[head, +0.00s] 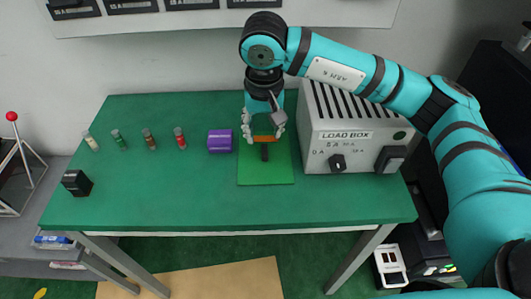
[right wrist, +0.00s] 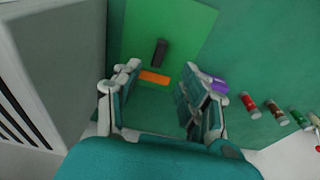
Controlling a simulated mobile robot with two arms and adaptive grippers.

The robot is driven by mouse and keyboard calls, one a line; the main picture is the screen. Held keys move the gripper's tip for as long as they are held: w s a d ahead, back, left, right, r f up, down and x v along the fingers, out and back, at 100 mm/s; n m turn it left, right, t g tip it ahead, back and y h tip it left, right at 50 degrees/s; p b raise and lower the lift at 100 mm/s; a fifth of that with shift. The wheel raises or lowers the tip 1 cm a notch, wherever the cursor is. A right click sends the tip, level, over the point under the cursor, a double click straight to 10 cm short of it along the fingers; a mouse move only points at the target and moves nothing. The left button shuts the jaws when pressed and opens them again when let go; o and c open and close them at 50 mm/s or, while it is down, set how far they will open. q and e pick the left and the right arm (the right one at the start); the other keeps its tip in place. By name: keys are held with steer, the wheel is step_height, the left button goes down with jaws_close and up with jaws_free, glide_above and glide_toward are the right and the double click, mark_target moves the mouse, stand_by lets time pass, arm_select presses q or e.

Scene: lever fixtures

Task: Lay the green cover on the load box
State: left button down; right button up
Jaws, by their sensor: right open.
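The green cover (head: 265,174) is a flat bright-green square lying on the table, just left of the load box. A black upright handle (head: 264,152) stands on it, with an orange strip (head: 263,138) behind it. My right gripper (head: 263,128) is open above the back part of the cover. In the right wrist view the cover (right wrist: 190,30), handle (right wrist: 160,52) and orange strip (right wrist: 154,77) show beyond the spread fingers. Nothing is between the fingers. My left gripper is not in view.
Several small coloured cylinders, including a red one (head: 180,138), stand farther left. A black block (head: 77,183) is at the table's left edge. The front of the green table (head: 200,205) is clear.

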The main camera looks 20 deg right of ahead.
mark_target(264, 149)
steer(key=f, duration=0.3)
steer(key=shift+w+d+f, duration=0.1)
steer(key=shift+w, duration=0.2)
steer(key=f, duration=0.1)
steer(key=f+p, duration=0.1)
steer(key=f, duration=0.1)
steer(key=shift+w+d+f, duration=0.2)
steer(key=shift+w+f, duration=0.05)
steer(key=shift+f, duration=0.05)
steer(key=shift+w+f, duration=0.1)
steer(key=shift+f, duration=0.4)
jaws_close()
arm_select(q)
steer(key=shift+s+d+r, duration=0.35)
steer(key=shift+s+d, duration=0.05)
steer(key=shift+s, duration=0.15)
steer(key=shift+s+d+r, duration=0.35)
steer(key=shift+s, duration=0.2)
